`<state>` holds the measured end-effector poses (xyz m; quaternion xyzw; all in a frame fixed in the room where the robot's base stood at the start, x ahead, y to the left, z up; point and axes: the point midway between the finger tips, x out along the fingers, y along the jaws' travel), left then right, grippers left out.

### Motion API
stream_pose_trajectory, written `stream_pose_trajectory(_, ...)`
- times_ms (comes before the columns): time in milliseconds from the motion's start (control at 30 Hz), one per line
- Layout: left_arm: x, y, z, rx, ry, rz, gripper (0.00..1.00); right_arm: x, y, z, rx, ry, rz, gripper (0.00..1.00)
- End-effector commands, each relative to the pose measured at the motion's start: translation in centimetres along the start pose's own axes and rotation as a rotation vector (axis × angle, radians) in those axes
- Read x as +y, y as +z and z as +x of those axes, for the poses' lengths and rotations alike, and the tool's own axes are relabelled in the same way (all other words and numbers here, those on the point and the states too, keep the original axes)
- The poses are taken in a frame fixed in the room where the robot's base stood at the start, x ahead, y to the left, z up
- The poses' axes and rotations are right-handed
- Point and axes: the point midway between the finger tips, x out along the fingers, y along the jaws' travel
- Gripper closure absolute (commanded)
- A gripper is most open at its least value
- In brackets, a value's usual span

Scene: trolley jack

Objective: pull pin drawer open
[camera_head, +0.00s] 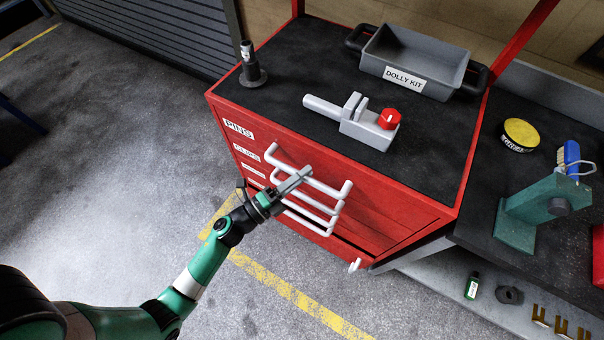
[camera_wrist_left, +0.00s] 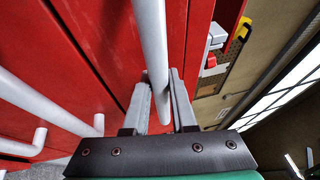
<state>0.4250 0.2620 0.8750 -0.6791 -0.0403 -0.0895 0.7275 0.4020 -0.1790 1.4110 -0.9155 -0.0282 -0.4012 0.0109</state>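The pin drawer (camera_head: 238,130) is the top drawer of the red cabinet, with a white "PINS" label. Its front looks flush with the cabinet. Its white bar handle (camera_head: 325,187) also shows in the left wrist view (camera_wrist_left: 152,40). My left gripper (camera_head: 303,175) is at this top handle. In the left wrist view the bar runs between the two grey fingers (camera_wrist_left: 160,88), which appear closed against it from both sides. The fingers hide part of the bar in the head view. My right gripper is in neither view.
More white handles (camera_head: 310,227) sit close below the gripped one. On the cabinet top are a grey "DOLLY KIT" tray (camera_head: 432,57), a grey clamp with a red knob (camera_head: 389,119) and a dark stand (camera_head: 252,72). The floor before the cabinet is clear.

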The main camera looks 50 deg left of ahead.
Motion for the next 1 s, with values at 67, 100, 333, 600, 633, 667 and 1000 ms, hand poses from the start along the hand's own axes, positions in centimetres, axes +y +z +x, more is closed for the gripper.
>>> stream_pose_trajectory(67,0.01,0.0,-0.02,0.0,0.0,0.0,0.94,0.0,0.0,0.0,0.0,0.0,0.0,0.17)
stream_pose_trajectory(100,0.01,0.0,-0.02,0.0,0.0,0.0,1.0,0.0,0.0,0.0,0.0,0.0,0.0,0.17)
stream_pose_trajectory(333,0.01,0.0,-0.03,0.0,0.0,0.0,1.0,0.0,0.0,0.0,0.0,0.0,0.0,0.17)
stream_pose_trajectory(600,0.01,0.0,-0.03,0.0,0.0,0.0,1.0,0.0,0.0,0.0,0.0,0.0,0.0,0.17)
stream_pose_trajectory(633,0.01,0.0,-0.03,0.0,0.0,0.0,1.0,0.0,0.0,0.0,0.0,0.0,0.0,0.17)
stream_pose_trajectory(667,0.01,0.0,-0.03,0.0,0.0,0.0,1.0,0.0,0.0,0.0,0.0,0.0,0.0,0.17)
stream_pose_trajectory(1000,0.01,0.0,-0.03,0.0,0.0,0.0,1.0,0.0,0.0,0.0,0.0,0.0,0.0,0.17)
